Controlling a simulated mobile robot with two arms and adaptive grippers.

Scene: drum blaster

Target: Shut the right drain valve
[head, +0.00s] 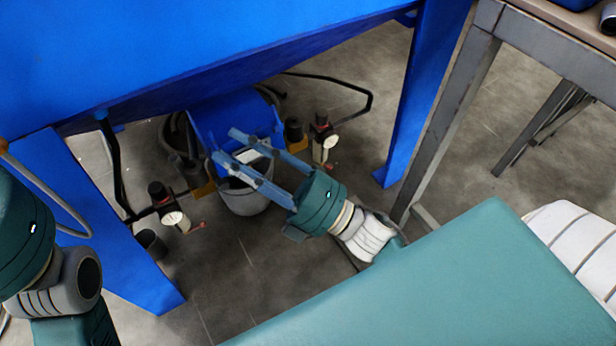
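The right valve assembly (322,142), with a black top, a white round gauge and a small red handle (328,165), stands under the blue machine, right of the bucket. A similar left valve assembly (168,205) has a red handle (195,226) pointing right. My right gripper (225,145) has two blue fingers spread apart, with nothing visible between them. The fingers point up-left across the grey bucket, with the tips left of the right valve, apart from it in the picture. How far the right handle is turned is too small to tell. My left gripper is out of view.
The blue machine (200,50) hangs low overhead, with blue legs (425,95) on both sides. A grey bucket (245,199) stands below my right fingers. Black hoses (335,80) run behind. A grey metal table frame (460,85) stands at right. Floor in front is clear.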

